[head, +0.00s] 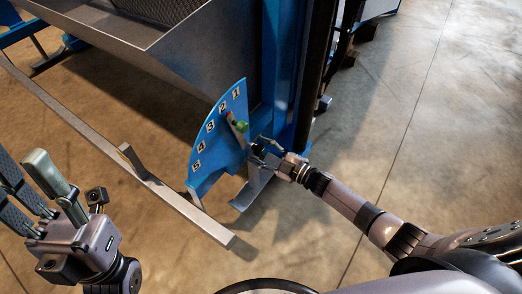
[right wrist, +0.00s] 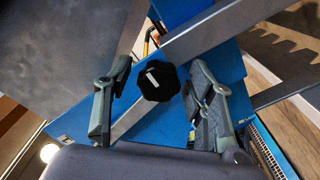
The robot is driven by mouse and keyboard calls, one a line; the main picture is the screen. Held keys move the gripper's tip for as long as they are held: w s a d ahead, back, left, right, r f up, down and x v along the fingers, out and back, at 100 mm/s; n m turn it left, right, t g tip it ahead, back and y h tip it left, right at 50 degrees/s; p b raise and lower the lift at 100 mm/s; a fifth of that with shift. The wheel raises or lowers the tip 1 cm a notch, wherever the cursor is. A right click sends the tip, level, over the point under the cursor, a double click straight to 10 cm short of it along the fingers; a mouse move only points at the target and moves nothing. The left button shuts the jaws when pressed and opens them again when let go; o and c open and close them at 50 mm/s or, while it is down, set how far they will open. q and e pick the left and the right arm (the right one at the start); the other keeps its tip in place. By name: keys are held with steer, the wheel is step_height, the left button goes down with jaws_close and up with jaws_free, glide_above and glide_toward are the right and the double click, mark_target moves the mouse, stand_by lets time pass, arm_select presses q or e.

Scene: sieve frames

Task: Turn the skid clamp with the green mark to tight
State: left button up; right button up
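A blue quadrant plate (head: 216,150) numbered 1 to 5 stands at the corner of the machine in the head view. A small green piece (head: 242,127) sits on its right part, near number 1. My right gripper (head: 262,147) is just below and right of it. In the right wrist view a black lobed knob (right wrist: 158,81) with a white mark lies between the open fingers of my right gripper (right wrist: 158,95), with a gap on each side. No green shows on this knob. My left gripper (head: 22,168) is at the lower left, empty, its fingers apart.
A grey metal bar (head: 175,200) runs low from the upper left to the front of the plate. A grey hopper (head: 150,32) and a blue post (head: 289,70) stand behind. The concrete floor (head: 445,130) on the right is clear.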

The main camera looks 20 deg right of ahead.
stand_by(0.3)
steer(key=v, duration=1.2)
